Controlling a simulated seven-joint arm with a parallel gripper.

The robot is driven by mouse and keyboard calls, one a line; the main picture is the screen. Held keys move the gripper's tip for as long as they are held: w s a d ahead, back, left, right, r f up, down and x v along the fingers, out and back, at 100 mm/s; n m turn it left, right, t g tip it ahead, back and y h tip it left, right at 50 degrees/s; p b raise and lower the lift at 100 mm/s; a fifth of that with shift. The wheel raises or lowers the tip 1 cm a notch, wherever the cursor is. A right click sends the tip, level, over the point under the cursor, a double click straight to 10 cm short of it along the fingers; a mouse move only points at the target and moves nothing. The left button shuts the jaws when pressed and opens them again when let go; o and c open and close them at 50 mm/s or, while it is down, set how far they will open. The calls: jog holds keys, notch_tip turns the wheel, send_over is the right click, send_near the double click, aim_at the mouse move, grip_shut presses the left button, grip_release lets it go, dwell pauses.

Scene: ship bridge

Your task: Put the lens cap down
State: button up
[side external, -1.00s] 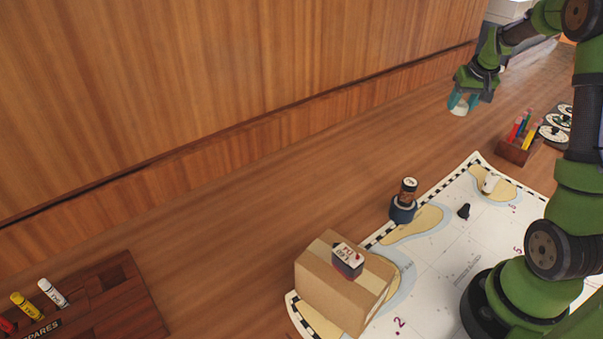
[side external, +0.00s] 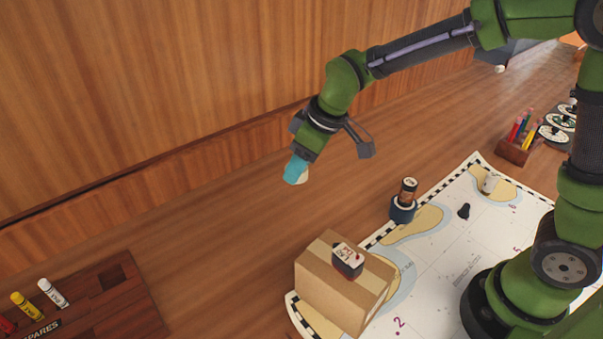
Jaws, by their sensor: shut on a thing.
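My gripper (side external: 296,172) hangs in the air over the wooden desk, left of the chart and beyond the cardboard box. Its teal fingertips are shut on a small pale thing (side external: 303,177), which shows only partly at their right side. It is too small and too covered to tell for sure that it is the lens cap. No other lens cap can be made out clearly.
A cardboard box (side external: 328,297) with a small labelled block (side external: 347,260) stands on the chart (side external: 470,255). A labelled bottle (side external: 407,191) sits in a dark round holder. A wooden spares tray (side external: 125,312) is at lower left. Bare desk (side external: 215,240) lies between.

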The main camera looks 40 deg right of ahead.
jog(key=s+a+n+g+y, duration=0.2)
jog(key=s+a+n, duration=0.6)
jog(key=s+a, duration=1.1)
jog(key=shift+h, duration=0.3)
notch_tip(320, 180, down, 9)
jog(key=shift+s+a+f, duration=0.1)
jog(key=shift+a, duration=0.05)
jog(key=shift+a+f, duration=0.2)
jog(key=shift+f, duration=0.1)
jog(key=w+a, duration=0.3)
jog(key=a, duration=0.1)
jog(key=w+a+f, duration=0.1)
jog(key=w+a, duration=0.2)
jog(key=a, duration=0.1)
jog(key=w+a, duration=0.3)
jog(key=a, duration=0.2)
jog(key=shift+f, duration=2)
jog(key=shift+f, duration=0.15)
jog(key=o, duration=1)
